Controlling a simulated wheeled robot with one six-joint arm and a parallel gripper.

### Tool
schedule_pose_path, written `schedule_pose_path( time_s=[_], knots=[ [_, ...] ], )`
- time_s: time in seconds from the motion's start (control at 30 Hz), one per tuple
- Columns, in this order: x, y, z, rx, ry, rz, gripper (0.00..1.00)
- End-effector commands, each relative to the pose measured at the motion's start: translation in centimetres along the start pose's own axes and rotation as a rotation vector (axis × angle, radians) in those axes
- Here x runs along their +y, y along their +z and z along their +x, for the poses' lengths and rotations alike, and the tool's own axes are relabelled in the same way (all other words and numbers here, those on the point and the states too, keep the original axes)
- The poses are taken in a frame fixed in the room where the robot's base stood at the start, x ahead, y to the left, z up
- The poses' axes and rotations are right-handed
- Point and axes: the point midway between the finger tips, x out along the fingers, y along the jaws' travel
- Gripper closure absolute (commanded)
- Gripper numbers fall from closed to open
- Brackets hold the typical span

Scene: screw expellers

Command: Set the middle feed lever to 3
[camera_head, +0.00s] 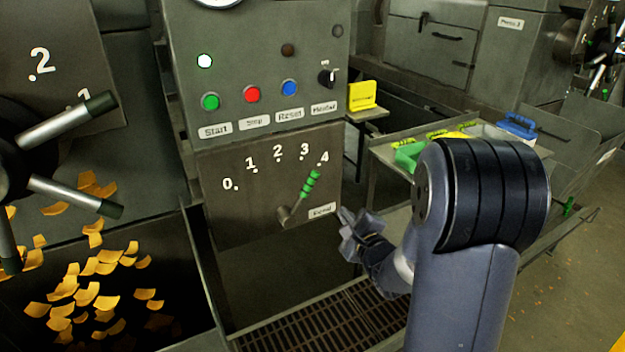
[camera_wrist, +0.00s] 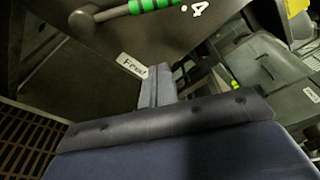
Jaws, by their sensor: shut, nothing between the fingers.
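The feed lever (camera_head: 309,187) has a grey pivot and arm and a green ribbed grip. It sits on the dark dial panel with marks 0 to 4 in the middle of the head view. Its grip slants up and right, pointing at the 4. In the wrist view the lever (camera_wrist: 140,8) shows at the top edge, with the 4 beside its end. My gripper (camera_head: 348,222) is shut and empty, right of and below the lever, close to the Feed label (camera_head: 322,211) and apart from the grip. In the wrist view my gripper (camera_wrist: 157,84) is below the lever.
Above the dial is a panel with Start (camera_head: 210,102), Stop (camera_head: 252,95) and Reset (camera_head: 289,88) buttons and a heater knob (camera_head: 327,77). A metal tray table (camera_head: 380,150) with green and yellow items stands behind my arm. A floor grate (camera_head: 300,325) lies below.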

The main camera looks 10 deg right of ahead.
Motion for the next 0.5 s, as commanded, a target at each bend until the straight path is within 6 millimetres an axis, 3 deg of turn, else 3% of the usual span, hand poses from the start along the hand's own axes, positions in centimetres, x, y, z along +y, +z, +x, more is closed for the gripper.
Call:
schedule_pose_path(
  time_s=[0.27, 0.5],
  knots=[
    [-0.3, 0.1, 1.6, -0.029, -0.018, 0.068, 1.0],
    [-0.3, 0.2, 6.1, -0.029, -0.016, 0.065, 1.0]
  ],
)
